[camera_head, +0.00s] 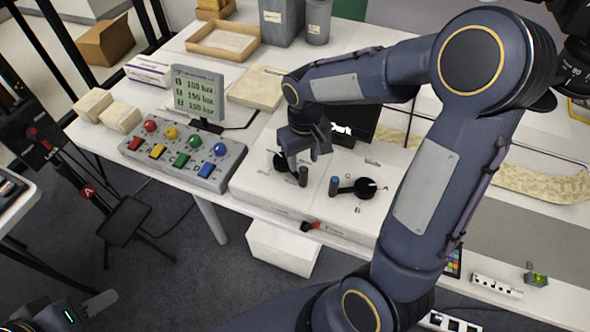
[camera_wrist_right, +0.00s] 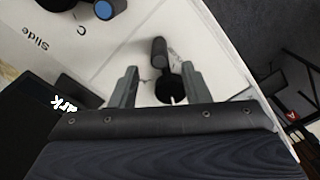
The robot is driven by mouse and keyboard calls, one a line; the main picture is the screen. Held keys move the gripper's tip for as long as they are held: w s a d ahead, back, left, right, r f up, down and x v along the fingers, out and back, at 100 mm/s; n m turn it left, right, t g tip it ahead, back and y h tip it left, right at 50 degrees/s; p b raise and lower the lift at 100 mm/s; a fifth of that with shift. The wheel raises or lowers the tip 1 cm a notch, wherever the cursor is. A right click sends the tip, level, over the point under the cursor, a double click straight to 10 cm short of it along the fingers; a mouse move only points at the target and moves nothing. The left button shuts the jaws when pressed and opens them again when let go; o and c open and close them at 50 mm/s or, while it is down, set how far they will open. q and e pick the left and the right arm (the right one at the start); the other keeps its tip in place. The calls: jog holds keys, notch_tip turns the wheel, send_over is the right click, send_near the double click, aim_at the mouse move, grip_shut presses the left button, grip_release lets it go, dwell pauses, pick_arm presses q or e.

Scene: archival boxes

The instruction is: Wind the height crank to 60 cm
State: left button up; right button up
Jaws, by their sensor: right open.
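Two dark cranks stand on a white control box (camera_head: 260,190) at the table's front. The left crank (camera_head: 282,162) has a dark grey handle (camera_head: 303,176); its label is too small to read. In the right wrist view this crank (camera_wrist_right: 171,90) and its handle (camera_wrist_right: 159,48) lie between and just beyond my fingers. The right crank (camera_head: 365,188) has a blue-topped handle (camera_head: 334,184); "Slide" is printed near it in the wrist view. My right gripper (camera_head: 306,157) is open and empty over the left crank. My left gripper (camera_head: 98,303) is only partly visible at bottom left.
A button panel (camera_head: 185,160) with a lux display (camera_head: 198,92) stands left of the control box. A dark screen (camera_head: 352,122) stands behind the cranks, partly covered by my right arm. A red-handled lever (camera_head: 311,225) sits at the table's front edge. Boxes fill the back.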

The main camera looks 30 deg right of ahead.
aim_at(303, 169)
notch_tip(303, 169, down, 6)
jog(key=shift+r, duration=0.1)
grip_shut()
dwell(0.4)
